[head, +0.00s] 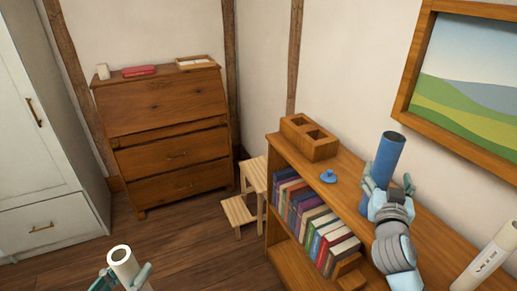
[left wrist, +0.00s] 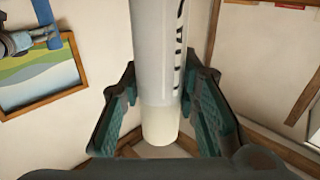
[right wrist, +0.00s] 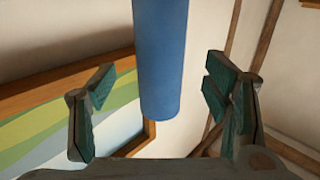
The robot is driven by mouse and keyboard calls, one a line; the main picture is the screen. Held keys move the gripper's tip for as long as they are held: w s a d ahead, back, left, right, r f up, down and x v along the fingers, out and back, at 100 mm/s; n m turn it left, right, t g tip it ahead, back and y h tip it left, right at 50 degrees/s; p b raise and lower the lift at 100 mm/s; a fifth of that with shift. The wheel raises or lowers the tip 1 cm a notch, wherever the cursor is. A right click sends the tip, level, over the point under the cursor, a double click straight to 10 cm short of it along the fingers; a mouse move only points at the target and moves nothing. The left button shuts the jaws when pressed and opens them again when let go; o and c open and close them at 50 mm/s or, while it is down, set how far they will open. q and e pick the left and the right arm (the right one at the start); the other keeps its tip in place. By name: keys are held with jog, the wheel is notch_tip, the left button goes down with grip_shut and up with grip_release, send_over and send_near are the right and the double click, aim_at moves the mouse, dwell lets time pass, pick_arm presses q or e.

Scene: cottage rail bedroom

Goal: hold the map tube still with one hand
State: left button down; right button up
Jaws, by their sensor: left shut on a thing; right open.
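The blue map tube (head: 390,155) stands upright, its top open, toward the back of the wooden shelf top. It also shows in the right wrist view (right wrist: 160,60). My right gripper (head: 388,176) is around the tube with its fingers spread. In the right wrist view a gap shows on each side. The tube's lower end is hidden behind this gripper. My left gripper (head: 125,272) is shut on a whitish roll (head: 121,256) with a hollow end, low at the front left. In the left wrist view the roll (left wrist: 158,60) bears black marks.
A blue knobbed lid (head: 328,177) and a wooden divided box (head: 309,138) lie on the shelf top (head: 349,172). Books (head: 312,220) fill the shelf below. A framed landscape (head: 470,80) hangs behind. A step stool (head: 240,211) and a bureau (head: 165,125) stand further back.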

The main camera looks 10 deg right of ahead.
aim_at(386, 169)
jog(key=x, duration=0.6)
jog(key=shift+w+d, duration=0.1)
jog(key=shift+w, duration=0.15)
jog(key=shift+s, duration=0.1)
jog(key=shift+s, duration=0.1)
jog(key=c, duration=1.4)
jog(key=shift+o, duration=0.2)
